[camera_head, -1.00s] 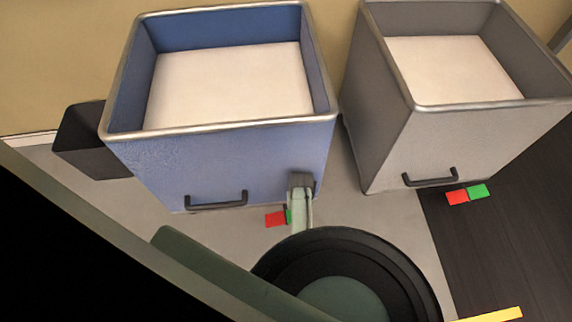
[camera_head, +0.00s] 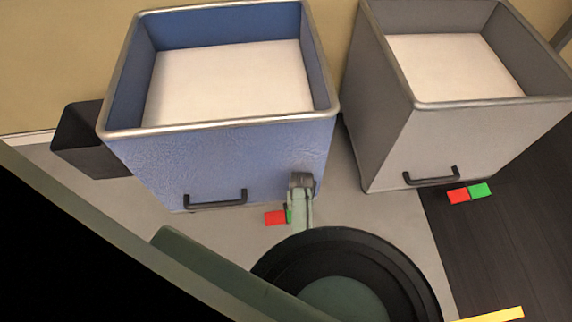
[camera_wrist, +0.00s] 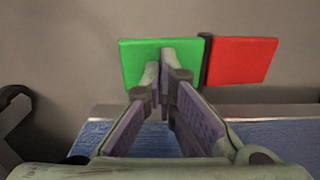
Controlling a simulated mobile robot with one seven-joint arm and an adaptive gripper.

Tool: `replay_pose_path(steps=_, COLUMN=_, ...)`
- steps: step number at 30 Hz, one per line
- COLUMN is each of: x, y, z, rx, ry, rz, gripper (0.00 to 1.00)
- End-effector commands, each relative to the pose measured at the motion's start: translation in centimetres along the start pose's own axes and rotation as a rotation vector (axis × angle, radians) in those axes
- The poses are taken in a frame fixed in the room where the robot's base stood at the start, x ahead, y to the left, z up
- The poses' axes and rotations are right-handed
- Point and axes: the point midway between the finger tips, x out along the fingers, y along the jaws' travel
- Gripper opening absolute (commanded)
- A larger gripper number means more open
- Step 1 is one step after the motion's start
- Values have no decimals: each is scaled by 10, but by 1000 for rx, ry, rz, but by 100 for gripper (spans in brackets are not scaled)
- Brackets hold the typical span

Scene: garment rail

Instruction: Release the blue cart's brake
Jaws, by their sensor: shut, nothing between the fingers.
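The blue cart (camera_head: 225,158) stands at the left in the head view, with a black handle (camera_head: 215,203) low on its front. Its brake pedal has a red plate (camera_head: 275,218) and a green plate (camera_head: 289,214), low by the cart's front edge. In the wrist view the green plate (camera_wrist: 135,62) is at the left and the red plate (camera_wrist: 242,60) at the right, with a dark post between. My gripper (camera_wrist: 160,65) is shut and empty, its fingertips overlapping the green plate. Whether they touch it I cannot tell. In the head view my wrist partly hides the green plate.
A grey cart (camera_head: 385,135) stands close on the right, with its own red (camera_head: 458,196) and green (camera_head: 480,190) plates. A dark box (camera_head: 85,140) is left of the blue cart. Grey floor lies in front, with dark flooring (camera_head: 500,250) at the right.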

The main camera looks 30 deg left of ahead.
Motion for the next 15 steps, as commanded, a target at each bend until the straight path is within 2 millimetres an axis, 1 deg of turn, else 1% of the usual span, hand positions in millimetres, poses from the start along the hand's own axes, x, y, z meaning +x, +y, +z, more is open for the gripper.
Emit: replay_pose_path(steps=15, x=9, y=-1, z=1, rx=-1, ry=-2, rz=-1, gripper=0)
